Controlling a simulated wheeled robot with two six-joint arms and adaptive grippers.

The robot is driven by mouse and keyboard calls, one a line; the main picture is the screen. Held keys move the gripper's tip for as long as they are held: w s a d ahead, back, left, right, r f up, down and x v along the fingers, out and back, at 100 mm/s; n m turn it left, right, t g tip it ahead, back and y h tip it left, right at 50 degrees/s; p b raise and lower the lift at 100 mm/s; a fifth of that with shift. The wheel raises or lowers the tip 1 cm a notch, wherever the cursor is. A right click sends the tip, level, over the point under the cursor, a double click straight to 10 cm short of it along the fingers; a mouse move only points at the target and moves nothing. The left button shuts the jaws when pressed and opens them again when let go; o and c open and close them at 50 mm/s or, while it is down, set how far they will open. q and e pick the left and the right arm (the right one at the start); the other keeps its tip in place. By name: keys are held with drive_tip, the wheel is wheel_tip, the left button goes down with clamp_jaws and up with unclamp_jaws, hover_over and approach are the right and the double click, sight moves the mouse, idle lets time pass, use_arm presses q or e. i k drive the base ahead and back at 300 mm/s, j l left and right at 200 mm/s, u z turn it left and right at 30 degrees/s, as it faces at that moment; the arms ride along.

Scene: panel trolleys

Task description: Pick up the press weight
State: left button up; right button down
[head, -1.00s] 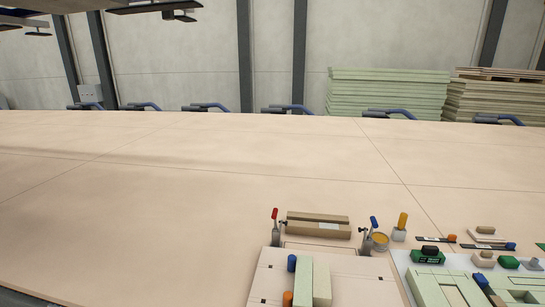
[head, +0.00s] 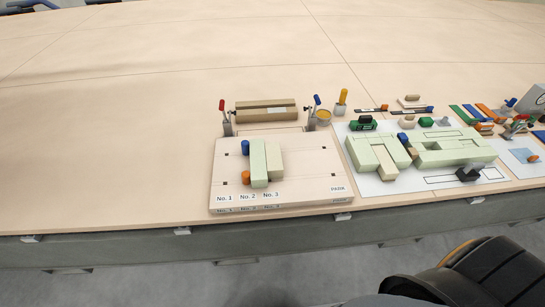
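No part is labelled legibly as the press weight, so I cannot tell for sure which it is. A green block with a black top and a small label (head: 361,123) stands at the back left of the white mat (head: 370,185). A dark block (head: 468,174) sits at the mat's front right. Pale green pieces (head: 455,149) lie between them on the mat. To the left, a wooden board (head: 310,180) marked No. 1, No. 2 and No. 3 carries two pale strips (head: 259,163), a blue cylinder and an orange cylinder. Neither gripper shows.
A cardboard-coloured block (head: 266,111) lies behind the board, between red-handled (head: 225,118) and blue-handled (head: 317,112) clamps. A yellow-handled tool (head: 342,101) stands nearby. Coloured strips (head: 470,114) lie at the right. The table (head: 120,130) is bare at the left.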

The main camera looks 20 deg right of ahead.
sight(470, 173)
drive_tip(key=z, duration=2.35)
drive_tip(key=i+l+u, duration=0.1)
drive_tip(key=u, duration=0.3)
drive_tip(key=i+l+u, duration=0.15)
drive_tip(key=u, duration=0.25)
drive_tip(key=i+l+u, duration=0.1)
drive_tip(key=i+l, duration=0.3)
drive_tip(key=l, duration=0.25)
drive_tip(key=i+l+u, duration=0.15)
drive_tip(key=l, duration=0.2)
drive_tip(key=i+l+u, duration=0.1)
drive_tip(key=i+l, duration=0.3)
drive_tip(key=l, duration=0.3)
drive_tip(key=u, duration=0.05)
